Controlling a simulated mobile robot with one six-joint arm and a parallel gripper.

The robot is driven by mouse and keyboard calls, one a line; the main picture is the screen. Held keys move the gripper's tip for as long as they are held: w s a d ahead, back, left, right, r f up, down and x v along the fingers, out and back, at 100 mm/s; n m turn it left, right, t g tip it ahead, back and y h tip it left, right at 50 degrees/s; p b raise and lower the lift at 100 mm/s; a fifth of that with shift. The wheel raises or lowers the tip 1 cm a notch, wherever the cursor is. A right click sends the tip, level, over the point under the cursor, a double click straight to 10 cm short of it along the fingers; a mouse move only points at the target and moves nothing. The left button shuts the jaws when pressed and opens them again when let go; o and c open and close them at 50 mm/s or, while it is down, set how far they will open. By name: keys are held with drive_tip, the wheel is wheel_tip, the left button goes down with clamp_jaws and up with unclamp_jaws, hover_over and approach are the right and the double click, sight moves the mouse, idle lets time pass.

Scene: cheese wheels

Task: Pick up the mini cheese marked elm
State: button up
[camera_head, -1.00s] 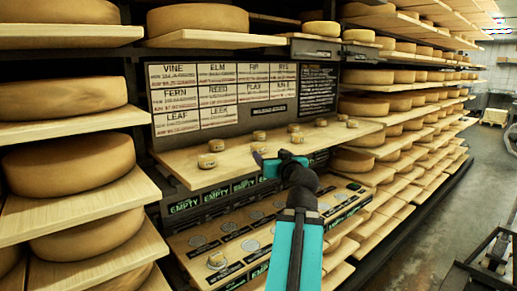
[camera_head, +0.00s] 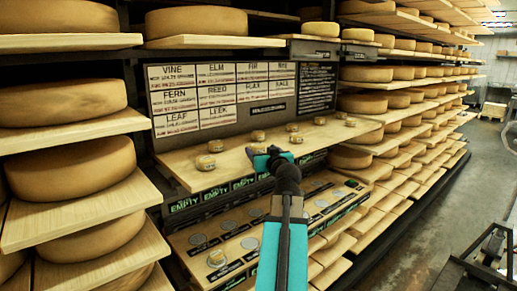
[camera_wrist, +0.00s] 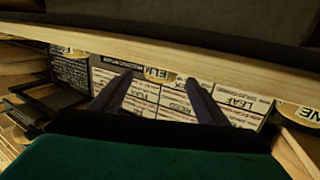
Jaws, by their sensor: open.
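The mini cheese marked ELM (camera_wrist: 158,73) shows in the wrist view, which appears upside down. It sits at the edge of the pale wooden shelf (camera_wrist: 150,38), between the lines of my two fingers. My gripper (camera_wrist: 160,78) is open and empty, one finger on either side of the cheese in the picture. I cannot tell how far off the cheese is. In the head view my gripper (camera_head: 262,156) is at the front edge of the middle shelf (camera_head: 228,172). The labels on the cheeses there are too small to read, and my gripper may hide one.
Another cheese (camera_wrist: 303,115) ends in "NE". A name board (camera_head: 222,95) stands behind.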

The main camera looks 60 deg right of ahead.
sight(258, 144)
drive_tip(key=shift+w+d, duration=0.1)
idle(0.3)
drive_tip(key=shift+p+x, duration=1.1)
drive_tip(key=shift+x, duration=1.45)
drive_tip(key=c, duration=1.2)
drive_tip(key=shift+r, duration=0.1)
drive_tip(key=shift+r+b, duration=0.5)
drive_tip(key=shift+r, duration=1)
drive_tip(key=w+a+r+b+v, duration=0.1)
drive_tip(key=b+v, duration=0.6)
drive_tip(key=v, duration=0.8)
drive_tip(key=shift+w+a, duration=0.35)
drive_tip(key=shift+a, duration=0.5)
